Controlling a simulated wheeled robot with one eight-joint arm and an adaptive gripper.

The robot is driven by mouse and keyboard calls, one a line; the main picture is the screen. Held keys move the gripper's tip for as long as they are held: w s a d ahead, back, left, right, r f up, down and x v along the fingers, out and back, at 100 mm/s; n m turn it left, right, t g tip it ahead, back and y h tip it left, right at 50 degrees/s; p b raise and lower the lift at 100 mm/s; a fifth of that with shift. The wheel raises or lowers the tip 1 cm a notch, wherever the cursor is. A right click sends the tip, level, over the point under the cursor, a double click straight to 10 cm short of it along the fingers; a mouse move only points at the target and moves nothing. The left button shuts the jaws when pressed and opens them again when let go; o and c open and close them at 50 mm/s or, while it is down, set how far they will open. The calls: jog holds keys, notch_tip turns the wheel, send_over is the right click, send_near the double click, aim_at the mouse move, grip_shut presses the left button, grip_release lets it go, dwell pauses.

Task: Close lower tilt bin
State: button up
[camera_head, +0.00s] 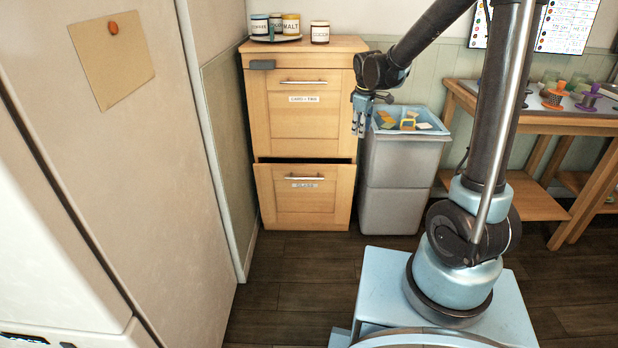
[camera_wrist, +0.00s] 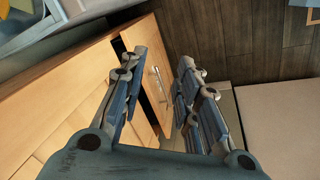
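The lower tilt bin (camera_head: 325,205) is the bottom front of a wooden cabinet (camera_head: 330,76), with a bar handle and a label reading GLASS. Its top edge leans outward, leaving a dark gap above it. The upper bin (camera_head: 285,130), labelled CANS + TINS, looks flush. My gripper (camera_head: 359,133) hangs pointing down at the cabinet's right front, above the lower bin's height and apart from it in the picture. In the wrist view my gripper (camera_wrist: 166,60) has its fingers spread and nothing between them. The lower bin (camera_wrist: 151,99) and its handle show beyond the fingers, partly hidden by them.
A grey waste bin (camera_head: 395,185) with a blue liner stands right of the cabinet. Jars (camera_head: 320,32) sit on the cabinet top. A wooden table (camera_head: 535,120) is at the right. A tall pale door panel (camera_head: 130,170) is at the left. The floor (camera_head: 290,270) before the cabinet is clear.

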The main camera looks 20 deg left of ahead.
jog(key=w+a+f+n, duration=0.35)
jog(key=a+f, duration=0.35)
jog(key=a, duration=0.4)
jog(key=n, duration=0.3)
send_near(309, 174)
jog(key=f, duration=0.2)
jog(key=s+f, duration=0.1)
jog(key=f, duration=0.1)
jog(key=s+f, duration=0.1)
jog(key=f, duration=0.1)
jog(key=shift+d+f, duration=0.4)
grip_shut()
